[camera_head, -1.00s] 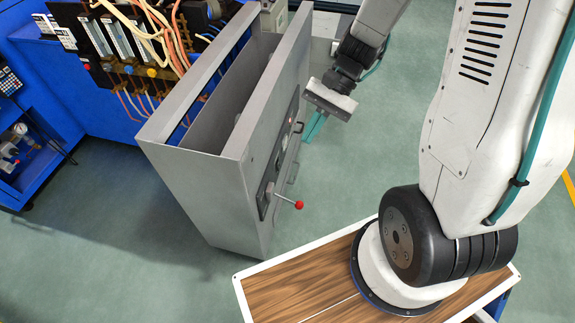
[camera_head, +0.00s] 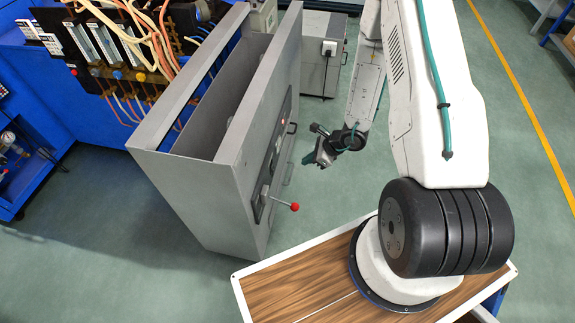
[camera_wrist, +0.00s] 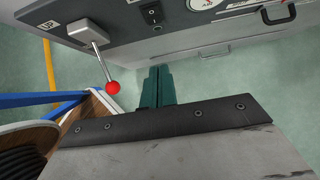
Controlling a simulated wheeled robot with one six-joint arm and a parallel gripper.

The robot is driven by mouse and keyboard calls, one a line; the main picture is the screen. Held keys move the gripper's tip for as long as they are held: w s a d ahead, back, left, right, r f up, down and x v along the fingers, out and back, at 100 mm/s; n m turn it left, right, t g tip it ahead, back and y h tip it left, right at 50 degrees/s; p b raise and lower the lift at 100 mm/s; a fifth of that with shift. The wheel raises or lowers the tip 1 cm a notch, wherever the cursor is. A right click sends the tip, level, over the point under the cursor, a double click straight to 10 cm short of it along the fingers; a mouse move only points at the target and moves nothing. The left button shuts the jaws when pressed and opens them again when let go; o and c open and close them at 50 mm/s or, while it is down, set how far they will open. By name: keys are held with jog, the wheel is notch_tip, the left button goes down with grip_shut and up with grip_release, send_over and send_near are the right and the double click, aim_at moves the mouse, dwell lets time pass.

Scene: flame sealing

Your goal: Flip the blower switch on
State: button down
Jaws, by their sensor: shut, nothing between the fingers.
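A black rocker switch (camera_wrist: 151,13) sits on the grey control panel (camera_wrist: 210,22) at the top of the wrist view. It carries small white marks; which way it is tipped I cannot tell. My gripper (camera_wrist: 157,72) has its teal fingers closed together and empty. They point toward the panel, with the tips below the switch in the picture and apart from it. In the head view my gripper (camera_head: 310,157) is just right of the grey cabinet (camera_head: 205,195), with a gap to its front. The switch is not clear in that view.
A lever with a red ball knob (camera_wrist: 113,87) sticks out left of my fingers; the red knob also shows in the head view (camera_head: 294,207). A black handle (camera_wrist: 279,14) is on the panel's right. A wood-topped table (camera_head: 290,290) is below. Floor on the right is clear.

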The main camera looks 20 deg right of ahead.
aim_at(272, 168)
jog(key=w+a+r+x, duration=0.1)
jog(key=x, duration=1.1)
jog(key=shift+w+a, duration=0.25)
jog(key=shift+a, duration=0.3)
jog(key=shift+r, duration=0.15)
